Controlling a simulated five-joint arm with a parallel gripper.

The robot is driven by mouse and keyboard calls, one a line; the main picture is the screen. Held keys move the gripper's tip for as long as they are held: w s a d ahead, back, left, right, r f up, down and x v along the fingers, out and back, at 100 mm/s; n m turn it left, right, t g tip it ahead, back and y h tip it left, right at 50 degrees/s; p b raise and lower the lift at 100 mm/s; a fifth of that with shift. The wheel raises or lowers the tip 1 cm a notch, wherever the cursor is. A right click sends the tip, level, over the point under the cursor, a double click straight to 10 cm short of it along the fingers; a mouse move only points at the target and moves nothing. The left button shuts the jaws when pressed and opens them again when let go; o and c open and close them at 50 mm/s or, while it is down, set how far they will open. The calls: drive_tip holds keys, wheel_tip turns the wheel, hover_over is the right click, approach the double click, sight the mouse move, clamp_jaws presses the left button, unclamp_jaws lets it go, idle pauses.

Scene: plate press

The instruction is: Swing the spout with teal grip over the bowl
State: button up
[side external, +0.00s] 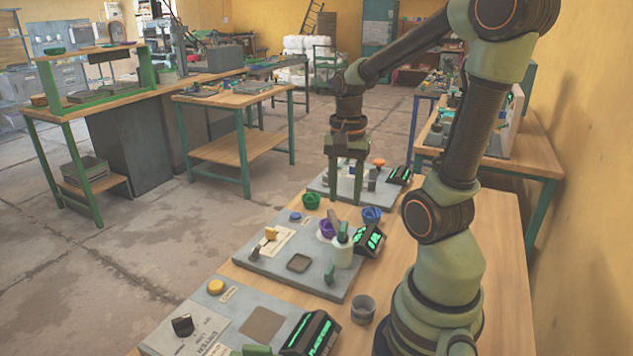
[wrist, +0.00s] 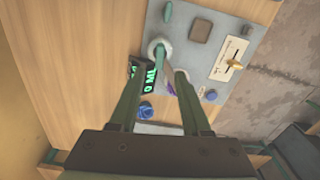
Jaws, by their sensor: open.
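A pale dispenser post (side external: 342,254) stands on the middle grey panel. A teal grip (side external: 343,232) is on top of it, also in the wrist view (wrist: 160,52). A grey-brown spout (wrist: 168,74) runs from the post. A purple bowl (side external: 326,229) is by the spout, partly hidden; in the wrist view only a bit of purple shows (wrist: 171,90). A blue bowl (side external: 372,214) and a green bowl (side external: 311,201) are behind. My gripper (side external: 345,193) is open and empty, pointing down above the panel's far edge; the grip shows between the fingertips in the wrist view (wrist: 158,68), apparently without contact.
A black display (side external: 369,240) with green digits is right of the post. The panel (side external: 265,268) also carries a yellow lever (side external: 270,233), a blue button (side external: 295,216), a green knob (side external: 330,274) and a dark square pad (side external: 298,263). A grey cup (side external: 362,309) stands on the bare wooden table.

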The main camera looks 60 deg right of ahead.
drive_tip(key=shift+r, duration=2.3)
drive_tip(key=w+a+r+n+t, duration=0.1)
drive_tip(key=w+a+n+t, duration=0.1)
drive_tip(key=a+n, duration=0.6)
drive_tip(key=w+a+r+n+t, duration=0.1)
drive_tip(key=w+a+n+t, duration=0.2)
drive_tip(key=a+n, duration=0.5)
drive_tip(key=shift+w+r+n+t, duration=0.15)
drive_tip(key=shift+w+n+t, duration=0.15)
drive_tip(key=shift+w, duration=0.55)
drive_tip(key=shift+c, duration=0.3)
